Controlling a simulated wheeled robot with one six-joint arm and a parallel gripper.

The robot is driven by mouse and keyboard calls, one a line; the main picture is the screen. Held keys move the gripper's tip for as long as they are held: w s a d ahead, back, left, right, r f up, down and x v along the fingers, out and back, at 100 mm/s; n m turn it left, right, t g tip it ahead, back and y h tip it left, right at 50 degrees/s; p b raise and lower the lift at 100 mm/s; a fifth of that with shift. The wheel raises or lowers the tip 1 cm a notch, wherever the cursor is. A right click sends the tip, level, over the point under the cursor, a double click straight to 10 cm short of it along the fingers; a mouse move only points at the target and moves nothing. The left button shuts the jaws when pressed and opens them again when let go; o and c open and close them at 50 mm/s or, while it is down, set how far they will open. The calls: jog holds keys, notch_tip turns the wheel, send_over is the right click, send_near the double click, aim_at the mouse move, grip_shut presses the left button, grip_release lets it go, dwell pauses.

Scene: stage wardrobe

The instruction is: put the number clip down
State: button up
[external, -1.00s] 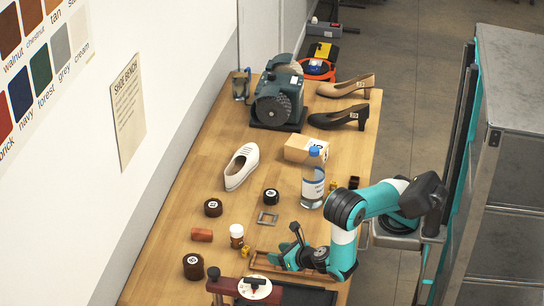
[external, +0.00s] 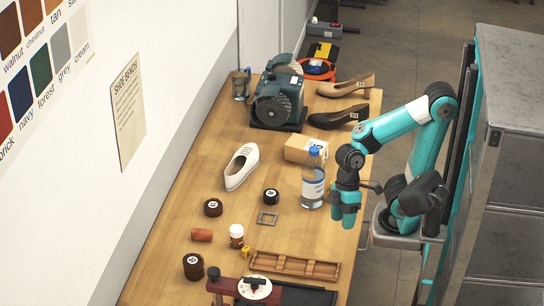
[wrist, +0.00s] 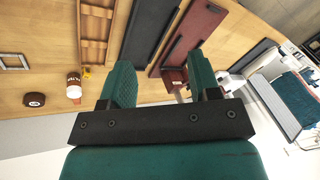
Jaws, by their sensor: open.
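My gripper (external: 345,222) hangs above the right edge of the bench, right of the tray and in front of the blue-capped bottle. In the wrist view its two green fingers (wrist: 160,80) are wide apart with nothing held between them. A small yellow piece (external: 245,252), also in the wrist view (wrist: 87,72), stands on the bench by the white-capped jar; I cannot tell whether it is the number clip. The wooden tray with compartments (external: 255,264) lies below and left of my gripper, also in the wrist view (wrist: 81,22). I cannot make out a clip in it.
The water bottle (external: 313,185) stands close left of my arm, with a cardboard box (external: 303,149) behind it. The white-capped jar (external: 237,238), dark round pieces (external: 213,208) and a dial scale (external: 254,289) stand on the left and front. Bench around the metal frame (external: 267,218) is partly clear.

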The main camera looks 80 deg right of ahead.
jog(key=shift+w, duration=0.1)
jog(key=m+t+h+b, duration=0.4)
jog(key=m+h+b, duration=0.15)
jog(key=m, duration=0.55)
send_near(246, 249)
jog(key=shift+m+h, duration=0.25)
jog(key=shift+m, duration=0.05)
jog(key=p+x, duration=0.1)
jog(key=x, duration=0.3)
jog(key=shift+a+f+p, duration=0.1)
jog(key=shift+f+p, duration=0.25)
jog(key=shift+f, duration=0.1)
jog(key=p+x, duration=0.1)
jog(key=x, duration=0.4)
jog(key=shift+w+f, duration=0.2)
jog(key=shift+f, duration=0.1)
grip_shut()
jog(key=shift+r, duration=0.15)
